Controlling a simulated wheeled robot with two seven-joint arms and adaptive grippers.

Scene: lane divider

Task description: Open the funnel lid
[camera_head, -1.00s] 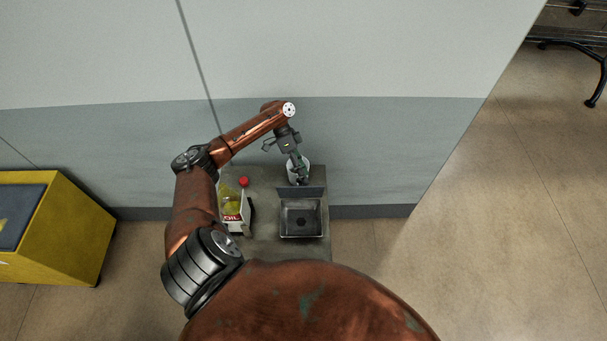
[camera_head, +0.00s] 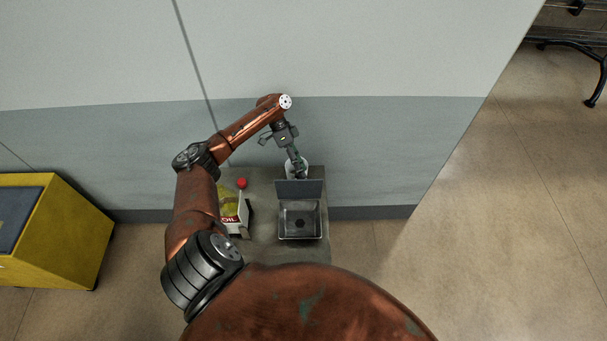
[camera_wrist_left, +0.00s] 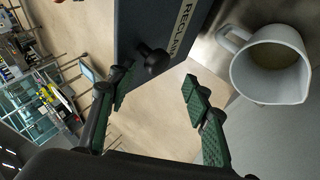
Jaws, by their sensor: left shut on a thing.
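The funnel lid (camera_head: 299,190) is a dark panel standing raised at the back edge of the square metal funnel basin (camera_head: 283,222). The left wrist view shows the lid (camera_wrist_left: 160,25) close up, with "RECLAIM" lettering and a round black knob (camera_wrist_left: 153,60). My left gripper (camera_head: 298,166) is at the lid's far side in the head view. My right gripper is not in view.
A white mug (camera_wrist_left: 272,65) holding liquid stands beside the lid; the lid and gripper partly hide it in the head view. An oil container (camera_head: 232,208) and a red cap (camera_head: 242,183) are left of the basin. A wall (camera_head: 390,150) rises behind the bench.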

